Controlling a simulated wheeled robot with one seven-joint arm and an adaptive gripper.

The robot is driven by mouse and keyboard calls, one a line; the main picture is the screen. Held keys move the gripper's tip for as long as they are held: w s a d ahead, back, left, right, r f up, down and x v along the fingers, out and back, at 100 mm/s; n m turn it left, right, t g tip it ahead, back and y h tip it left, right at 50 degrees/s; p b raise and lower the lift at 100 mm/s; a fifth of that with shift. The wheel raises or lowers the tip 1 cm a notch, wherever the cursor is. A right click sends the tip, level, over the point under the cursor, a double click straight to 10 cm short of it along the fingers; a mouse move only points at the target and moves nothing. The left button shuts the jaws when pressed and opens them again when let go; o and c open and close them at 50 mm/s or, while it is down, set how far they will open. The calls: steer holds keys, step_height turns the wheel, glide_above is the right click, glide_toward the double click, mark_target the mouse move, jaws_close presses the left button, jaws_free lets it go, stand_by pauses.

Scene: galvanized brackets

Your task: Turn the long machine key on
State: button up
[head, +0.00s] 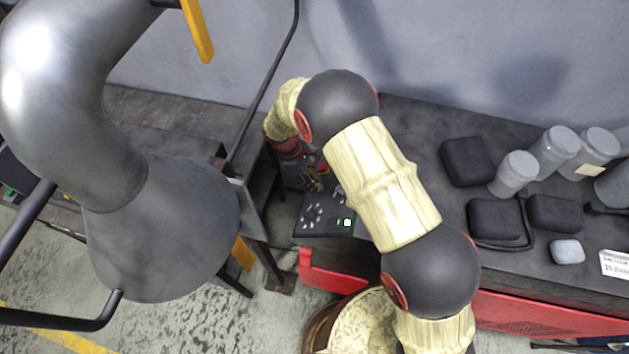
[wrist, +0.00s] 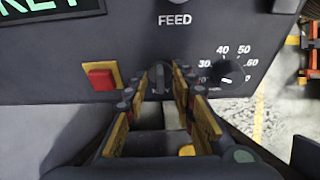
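In the wrist view, a dark machine key or switch (wrist: 160,80) sits on the dark control panel (wrist: 120,40), below the "FEED" label. My gripper (wrist: 160,88) reaches to the panel with one yellow-padded finger on each side of this dark piece. The fingers look open, with a gap between them; contact with the key cannot be made out. The key's shape and angle are partly hidden between the fingers. In the head view, my gripper (head: 313,180) is small and partly hidden by my arm, beside the machine's control box (head: 325,218).
A red square button (wrist: 101,76) on a yellow plate is close left of the fingers. A numbered dial (wrist: 228,73) is to the right. In the head view, black boxes (head: 468,161) and grey cylinders (head: 556,148) stand on the right bench; a large grey duct (head: 165,225) is at left.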

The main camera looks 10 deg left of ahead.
steer(key=c, duration=0.3)
jaws_close()
stand_by(0.3)
